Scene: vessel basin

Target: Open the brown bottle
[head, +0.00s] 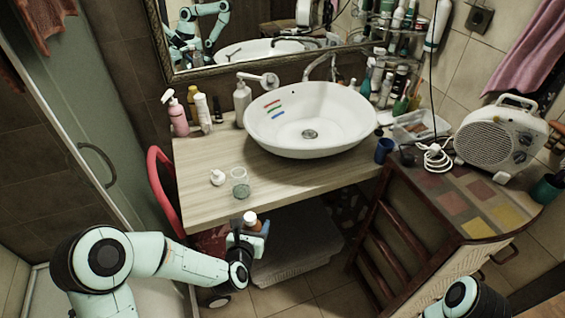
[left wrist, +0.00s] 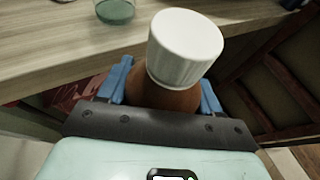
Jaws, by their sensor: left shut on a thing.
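The brown bottle (left wrist: 166,97) is held between the blue fingers of my left gripper (left wrist: 164,92), with its white ribbed cap (left wrist: 186,47) on top. In the head view the bottle (head: 255,226) shows just in front of the counter's front edge, its white cap (head: 249,217) up. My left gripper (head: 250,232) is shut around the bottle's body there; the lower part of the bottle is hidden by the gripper. My right gripper is not in view; only part of my right arm shows at the bottom right.
A cabinet with a fan heater (head: 500,135) stands to the right. The counter's front left is mostly clear.

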